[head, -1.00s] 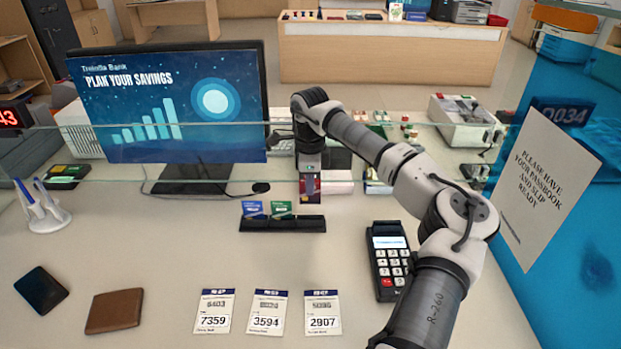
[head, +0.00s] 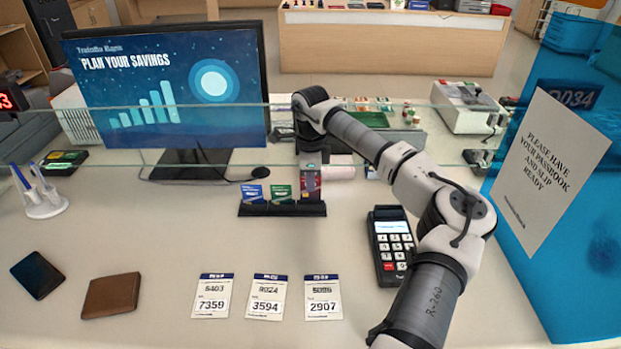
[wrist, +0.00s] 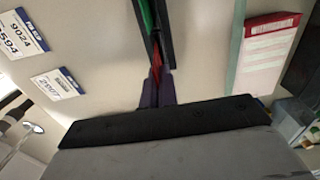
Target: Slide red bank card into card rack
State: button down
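The black card rack (head: 284,210) stands on the counter with a blue card (head: 252,194) in its left part and a green card (head: 281,194) in the middle. The red bank card (head: 311,188) is upright over the rack's right end, its lower edge at the rack's top; how deep it sits is unclear. My gripper (head: 311,168) is shut on the card's upper part, above the rack. In the wrist view, the fingers (wrist: 157,90) close on the red card (wrist: 157,62), which lines up with the rack (wrist: 168,35) and the green card (wrist: 147,14).
A glass screen crosses behind the rack, with the monitor (head: 168,88) at left. A card terminal (head: 392,246) stands right of the rack. Three paper slips (head: 267,297), a brown wallet (head: 111,295) and a dark wallet (head: 37,275) lie in front.

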jog(key=shift+f+b, duration=0.7)
jog(key=shift+f, duration=0.75)
jog(key=c, duration=1.6)
grip_release()
jog(key=shift+r+p, duration=2.1)
jog(key=shift+r, duration=1.45)
jog(key=shift+f, duration=0.1)
